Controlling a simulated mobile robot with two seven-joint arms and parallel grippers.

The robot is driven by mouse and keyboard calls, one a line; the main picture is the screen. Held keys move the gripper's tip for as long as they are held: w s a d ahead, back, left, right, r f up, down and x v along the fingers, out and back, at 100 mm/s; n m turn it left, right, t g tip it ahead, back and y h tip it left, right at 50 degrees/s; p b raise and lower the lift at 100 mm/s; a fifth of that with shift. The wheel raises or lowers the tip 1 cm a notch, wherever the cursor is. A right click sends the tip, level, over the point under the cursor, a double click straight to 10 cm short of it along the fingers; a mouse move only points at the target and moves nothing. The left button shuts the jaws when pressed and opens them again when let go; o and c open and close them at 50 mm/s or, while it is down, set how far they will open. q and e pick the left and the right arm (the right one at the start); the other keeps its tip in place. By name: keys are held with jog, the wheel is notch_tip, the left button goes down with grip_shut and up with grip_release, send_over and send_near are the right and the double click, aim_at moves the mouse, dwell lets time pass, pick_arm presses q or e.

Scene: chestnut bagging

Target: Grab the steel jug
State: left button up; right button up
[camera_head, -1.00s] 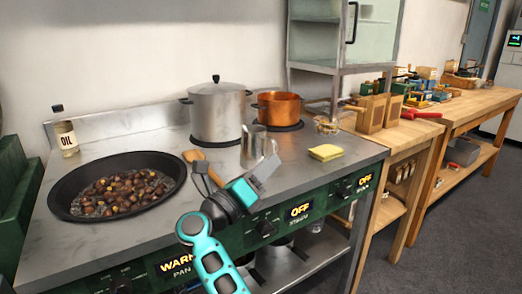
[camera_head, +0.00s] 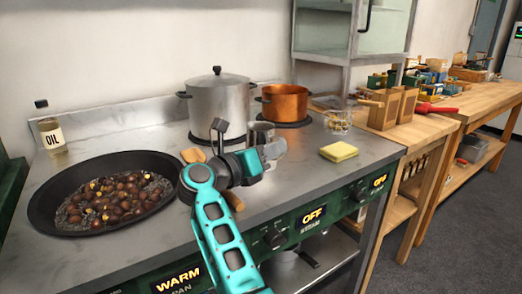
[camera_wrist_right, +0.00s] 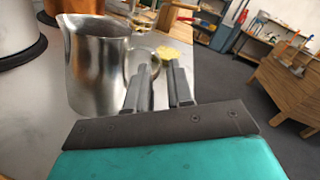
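The steel jug (camera_head: 261,130) stands upright on the stove top in front of the copper pot; my right gripper hides its lower part in the head view. In the right wrist view the jug (camera_wrist_right: 95,65) is large at the left, its ring handle turned toward my fingers. My right gripper (camera_wrist_right: 160,72) is open, its two fingers apart, with the handle just ahead of and beside the left finger. Whether they touch cannot be told. In the head view my right gripper (camera_head: 272,152) is right in front of the jug. My left gripper is not in view.
A steel pot (camera_head: 217,105) and copper pot (camera_head: 284,103) stand behind the jug. A yellow sponge (camera_head: 339,151) lies to the right. A wooden-handled tool (camera_head: 193,155) lies near my gripper.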

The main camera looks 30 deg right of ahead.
jog(key=x, duration=0.5)
jog(key=shift+d+f, duration=0.1)
jog(key=shift+f, duration=0.15)
grip_shut()
dwell(1.2)
